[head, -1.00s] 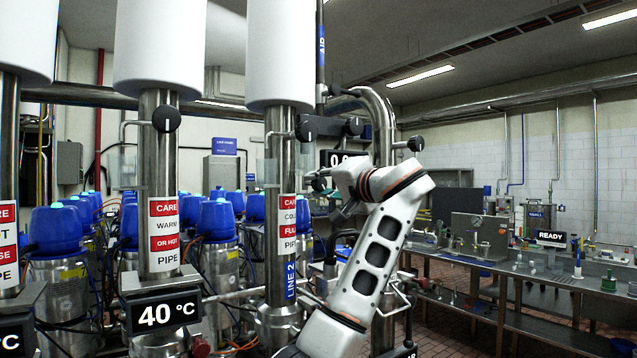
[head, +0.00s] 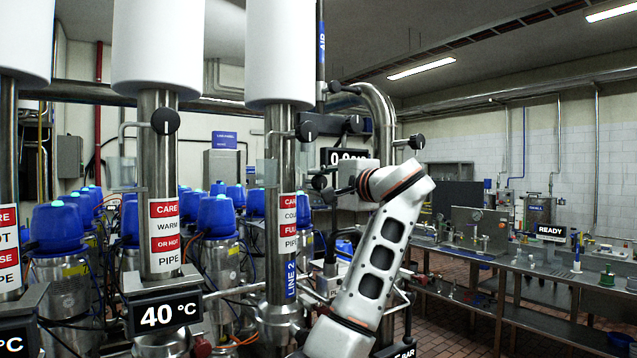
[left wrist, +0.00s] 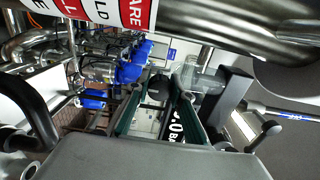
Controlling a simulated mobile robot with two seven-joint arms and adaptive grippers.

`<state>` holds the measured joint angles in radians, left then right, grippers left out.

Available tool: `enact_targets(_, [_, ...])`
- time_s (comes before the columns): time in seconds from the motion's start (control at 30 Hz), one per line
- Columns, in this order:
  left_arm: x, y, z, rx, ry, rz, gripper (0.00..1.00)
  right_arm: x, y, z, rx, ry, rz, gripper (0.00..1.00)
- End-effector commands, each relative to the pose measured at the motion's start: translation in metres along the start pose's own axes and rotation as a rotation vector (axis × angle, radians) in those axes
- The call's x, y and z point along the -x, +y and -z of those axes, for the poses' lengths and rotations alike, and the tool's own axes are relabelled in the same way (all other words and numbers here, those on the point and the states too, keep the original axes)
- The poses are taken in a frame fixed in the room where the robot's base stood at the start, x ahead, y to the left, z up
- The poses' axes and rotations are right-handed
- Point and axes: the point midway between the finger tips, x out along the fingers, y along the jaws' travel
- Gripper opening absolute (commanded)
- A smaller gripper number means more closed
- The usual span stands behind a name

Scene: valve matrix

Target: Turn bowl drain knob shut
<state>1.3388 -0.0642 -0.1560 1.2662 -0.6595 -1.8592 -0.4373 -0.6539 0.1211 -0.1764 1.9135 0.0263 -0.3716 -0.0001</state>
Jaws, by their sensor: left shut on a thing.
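My left gripper (head: 332,192) is at the end of my white arm, beside a small dark round knob (head: 319,182) near the pressure display. In the left wrist view its two dark green fingers (left wrist: 157,112) reach forward on either side of a black knob (left wrist: 158,88). The gripper is shut on this knob, though the exact contact is hard to see. No label names it as the bowl drain knob, and its turn position cannot be read. My right gripper is in neither view.
Other black knobs sit on the pipework, one at the left (head: 165,121), one in the middle (head: 307,131) and one at the right (head: 416,142). A steel pipe marked LINE 2 (head: 290,225) stands left of the gripper. A steel bench (head: 500,270) is at the right.

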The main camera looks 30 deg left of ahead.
Motion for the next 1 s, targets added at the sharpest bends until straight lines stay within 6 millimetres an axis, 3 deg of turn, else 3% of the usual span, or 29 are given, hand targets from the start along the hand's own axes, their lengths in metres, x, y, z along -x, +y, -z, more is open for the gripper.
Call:
enact_targets(0.37, [0.0, 0.001, 0.001, -0.006, 0.001, 0.0, 0.01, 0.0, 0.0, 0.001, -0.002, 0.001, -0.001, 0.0])
enact_targets(0.4, [0.0, 0.001, 0.001, -0.006, 0.001, 0.0, 0.33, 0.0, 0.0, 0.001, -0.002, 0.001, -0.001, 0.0])
enact_targets(0.43, [0.0, 0.001, 0.001, -0.006, 0.001, 0.0, 0.4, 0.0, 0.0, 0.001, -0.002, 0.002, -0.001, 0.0])
enact_targets(0.8, [0.002, 0.0, 0.001, -0.004, 0.001, 0.0, 0.4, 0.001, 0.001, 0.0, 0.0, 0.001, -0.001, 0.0])
enact_targets(1.0, [0.025, 0.0, 0.001, -0.003, 0.005, 0.0, 0.4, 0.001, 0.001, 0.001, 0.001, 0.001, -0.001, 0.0])
